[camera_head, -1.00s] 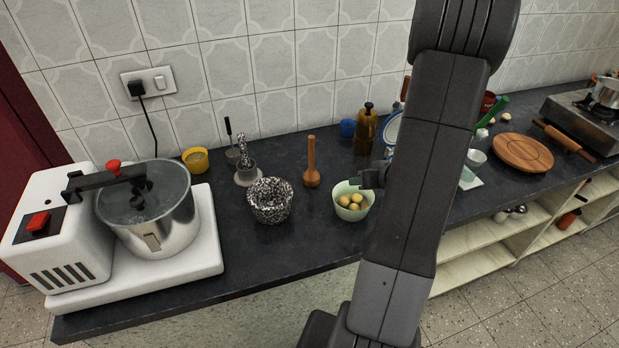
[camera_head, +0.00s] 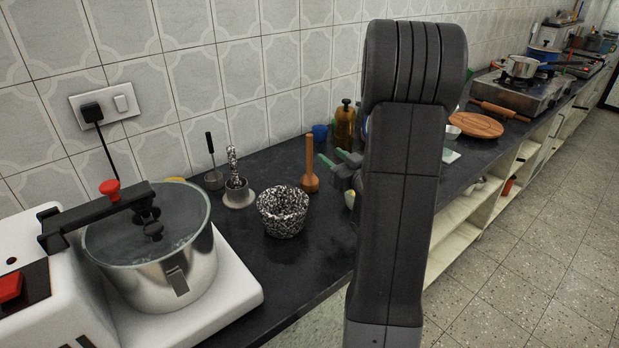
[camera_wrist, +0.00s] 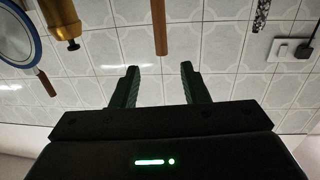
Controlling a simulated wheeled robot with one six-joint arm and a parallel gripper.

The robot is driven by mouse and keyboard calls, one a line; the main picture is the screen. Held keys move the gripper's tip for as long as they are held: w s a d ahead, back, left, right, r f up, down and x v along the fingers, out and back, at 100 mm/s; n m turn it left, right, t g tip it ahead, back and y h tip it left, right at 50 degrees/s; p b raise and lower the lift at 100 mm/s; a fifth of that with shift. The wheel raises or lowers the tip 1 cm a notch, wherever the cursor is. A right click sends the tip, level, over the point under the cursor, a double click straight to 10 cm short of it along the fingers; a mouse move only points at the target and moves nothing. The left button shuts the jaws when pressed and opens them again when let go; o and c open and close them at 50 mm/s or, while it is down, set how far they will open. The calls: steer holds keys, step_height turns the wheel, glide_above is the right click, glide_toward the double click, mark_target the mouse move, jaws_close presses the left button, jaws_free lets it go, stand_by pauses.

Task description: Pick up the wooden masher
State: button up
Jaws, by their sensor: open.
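The wooden masher (camera_head: 309,168) stands upright on the dark counter, its wide head down and its thin handle up. In the wrist view, the handle (camera_wrist: 159,27) reaches in from the top edge, and the masher's head is out of frame. My gripper (camera_head: 333,157) is open and empty, just right of the masher in the head view. In the wrist view, the handle lies between the lines of the two fingers (camera_wrist: 160,80) but beyond their tips. It is not between the jaws.
A speckled black-and-white pot (camera_head: 283,212) stands left of and nearer than the masher. My arm hides the counter to the right.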

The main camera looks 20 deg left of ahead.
mark_target(312, 140)
steer(key=x, duration=0.6)
steer(key=shift+a+p, duration=0.1)
steer(key=shift+p, duration=0.2)
steer(key=p+x, duration=0.1)
steer(key=x, duration=0.4)
steer(key=shift+a+r, duration=0.1)
steer(key=shift+r, duration=0.1)
jaws_close()
